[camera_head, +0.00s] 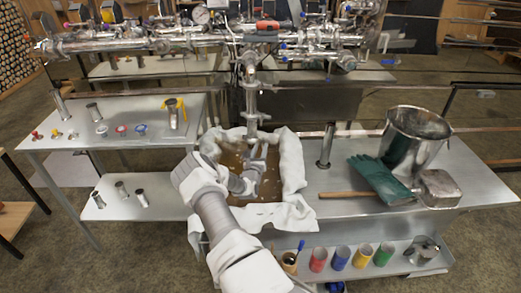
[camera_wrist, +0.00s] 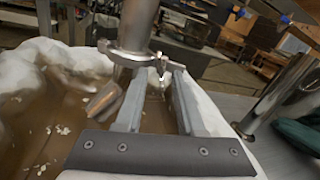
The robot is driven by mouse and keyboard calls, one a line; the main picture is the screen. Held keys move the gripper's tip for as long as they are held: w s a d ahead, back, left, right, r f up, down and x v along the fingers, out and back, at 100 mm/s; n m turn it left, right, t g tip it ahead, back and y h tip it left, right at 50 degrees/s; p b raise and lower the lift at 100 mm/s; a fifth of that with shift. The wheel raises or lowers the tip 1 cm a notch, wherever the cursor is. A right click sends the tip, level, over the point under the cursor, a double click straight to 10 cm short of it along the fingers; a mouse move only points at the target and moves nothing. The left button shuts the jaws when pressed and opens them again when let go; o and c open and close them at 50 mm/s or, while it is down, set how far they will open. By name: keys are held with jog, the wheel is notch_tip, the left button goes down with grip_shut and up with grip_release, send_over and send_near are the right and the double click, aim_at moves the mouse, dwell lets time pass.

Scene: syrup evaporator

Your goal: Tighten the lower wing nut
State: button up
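A vertical steel pipe (camera_head: 250,100) hangs over the square basin of brown liquid. In the wrist view a ring clamp (camera_wrist: 118,50) goes around the pipe (camera_wrist: 137,25). A small wing nut (camera_wrist: 160,72) sits at the clamp's right end. My gripper (camera_wrist: 158,73) is open, its two flat fingers pointing at the clamp. The wing nut shows in the gap between the fingertips; I cannot tell whether either finger touches it. In the head view my gripper (camera_head: 258,153) is low over the basin, just below the pipe, and the wing nut is too small to make out.
White cloth (camera_head: 292,160) drapes the basin's rim. A short metal tube end (camera_wrist: 103,100) is left of my fingers. Coloured cans stand on the shelf below.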

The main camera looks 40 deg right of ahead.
jog(key=shift+a+f, duration=0.1)
jog(key=shift+f, duration=0.05)
jog(key=p+v, duration=0.1)
jog(key=v, duration=1.6)
jog(key=shift+r, duration=0.2)
jog(key=shift+o, duration=0.3)
jog(key=shift+s+a, duration=0.1)
jog(key=shift+a, duration=0.05)
